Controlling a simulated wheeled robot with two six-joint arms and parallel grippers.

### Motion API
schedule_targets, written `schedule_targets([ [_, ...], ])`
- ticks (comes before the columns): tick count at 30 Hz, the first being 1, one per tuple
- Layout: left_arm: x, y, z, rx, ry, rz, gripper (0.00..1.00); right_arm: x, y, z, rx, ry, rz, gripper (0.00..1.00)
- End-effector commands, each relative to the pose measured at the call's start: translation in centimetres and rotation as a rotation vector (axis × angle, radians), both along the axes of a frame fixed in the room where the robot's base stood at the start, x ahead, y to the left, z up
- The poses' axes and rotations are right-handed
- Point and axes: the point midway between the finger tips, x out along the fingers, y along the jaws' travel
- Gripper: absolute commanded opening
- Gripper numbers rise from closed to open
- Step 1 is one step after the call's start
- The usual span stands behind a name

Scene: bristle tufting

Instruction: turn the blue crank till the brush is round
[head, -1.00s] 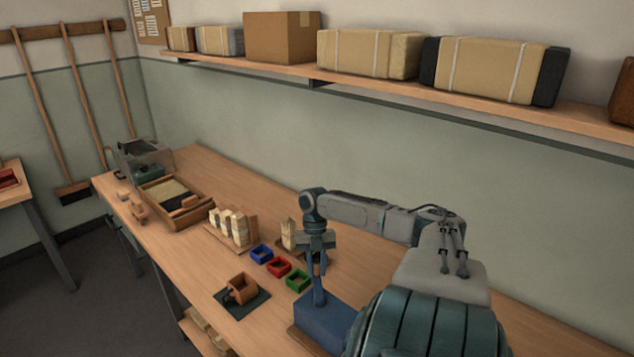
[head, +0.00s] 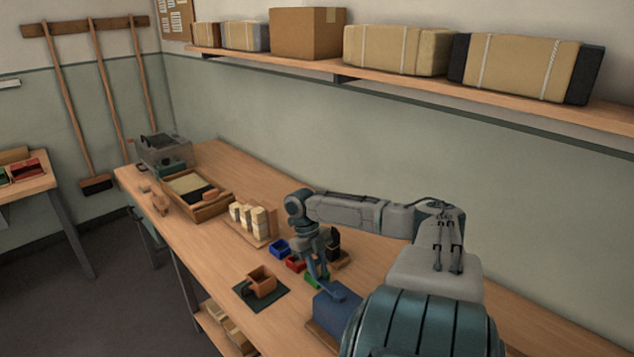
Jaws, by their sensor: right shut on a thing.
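The blue box (head: 338,312) stands at the front right of the bench, partly hidden by my right arm. A blue crank arm (head: 331,291) slants up and left from it. My right gripper (head: 321,276) comes down from above and is shut on the crank's upper end. I cannot make out a brush or its shape at the blue box. My left gripper is not in view.
Small blue (head: 279,248), red (head: 295,264) and green (head: 313,281) bins sit close beside the right gripper. A dark object (head: 334,244) stands behind it. An orange-brown holder (head: 262,281) is on a dark mat. A rack of pale bundles (head: 250,219) stands farther left.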

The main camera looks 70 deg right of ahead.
Motion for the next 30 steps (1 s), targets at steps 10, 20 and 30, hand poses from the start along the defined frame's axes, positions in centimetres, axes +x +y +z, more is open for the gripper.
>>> schedule_targets([
  [10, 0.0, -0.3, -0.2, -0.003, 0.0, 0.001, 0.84, -0.4, 0.1, -0.4, 0.003, 0.012, 0.012, 0.0],
  [20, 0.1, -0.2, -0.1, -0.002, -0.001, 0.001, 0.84, -0.3, 0.1, -0.2, 0.001, 0.008, 0.012, 0.44],
  [30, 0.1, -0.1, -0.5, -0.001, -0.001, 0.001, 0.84, 0.3, -0.2, 0.7, -0.003, 0.002, 0.012, 0.44],
])
